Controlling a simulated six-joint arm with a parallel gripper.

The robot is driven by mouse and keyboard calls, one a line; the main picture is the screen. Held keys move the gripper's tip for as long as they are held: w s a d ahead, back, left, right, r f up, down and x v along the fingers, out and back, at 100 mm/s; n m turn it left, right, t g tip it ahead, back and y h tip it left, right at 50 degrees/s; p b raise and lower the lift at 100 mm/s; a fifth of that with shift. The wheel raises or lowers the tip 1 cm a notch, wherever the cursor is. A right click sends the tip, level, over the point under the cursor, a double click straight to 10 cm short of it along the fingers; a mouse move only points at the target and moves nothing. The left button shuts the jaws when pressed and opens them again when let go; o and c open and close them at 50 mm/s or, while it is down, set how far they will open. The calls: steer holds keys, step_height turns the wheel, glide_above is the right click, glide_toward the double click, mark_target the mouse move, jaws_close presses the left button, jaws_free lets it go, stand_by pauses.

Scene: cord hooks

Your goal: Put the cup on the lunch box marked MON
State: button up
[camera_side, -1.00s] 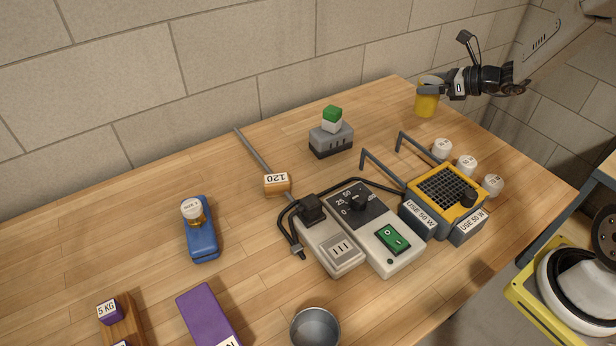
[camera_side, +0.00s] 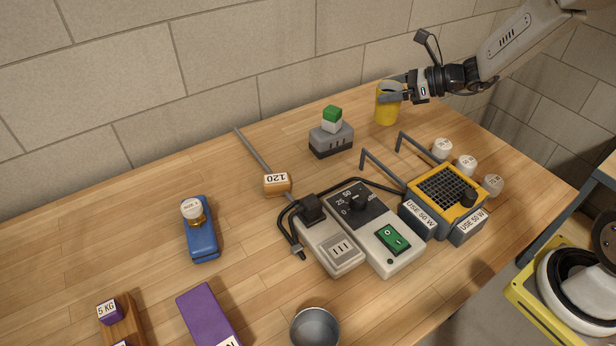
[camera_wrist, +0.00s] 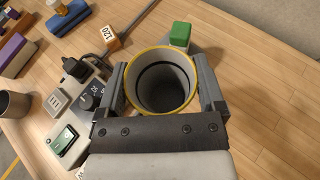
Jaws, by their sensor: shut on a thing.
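A yellow cup (camera_side: 386,108) is upright at the back right of the bench in the side view. My gripper (camera_side: 389,91) is shut on it near its rim. In the wrist view the cup (camera_wrist: 163,84) sits between both fingers, open end towards the camera, and looks empty. The gap between its base and the bench is hard to judge. A purple box (camera_side: 207,314) lies at the front left, far from my gripper. Its label is cut off by the picture edge, with only an end letter like N showing, so MON cannot be read.
A grey block with a green-topped piece (camera_side: 331,137) stands just left of the cup. A power unit (camera_side: 370,229), a yellow grille device (camera_side: 446,192), a blue stand (camera_side: 201,237), a rod with a 120 tag (camera_side: 277,183) and a grey metal pot (camera_side: 315,328) also stand here.

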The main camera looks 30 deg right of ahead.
steer(key=s+a+r+n+g+y, duration=0.1)
steer(key=s+a+n+g+y, duration=0.2)
steer(key=a, duration=0.9)
steer(key=s+a+r+n+g+y, duration=0.15)
steer(key=s+a+n+g, duration=0.25)
steer(key=a, duration=0.9)
steer(key=s+a+r+n+g, duration=0.1)
steer(key=s+a+n+g, duration=0.2)
steer(key=s+a, duration=0.5)
steer(key=s+a+r+n+g+h, duration=0.1)
steer(key=s+a+n+g, duration=0.3)
steer(key=s+a, duration=0.4)
steer(key=s+g, duration=0.1)
steer(key=s, duration=0.3)
steer(key=shift+s+a+r, duration=0.2)
steer(key=shift+a+r, duration=0.05)
steer(key=shift+a, duration=0.05)
steer(key=shift+w+a, duration=0.1)
steer(key=w+a+f, duration=0.8)
steer(key=a+f, duration=0.1)
steer(key=a, duration=0.1)
steer(key=shift+w+f, duration=0.2)
steer(key=shift+w, duration=0.2)
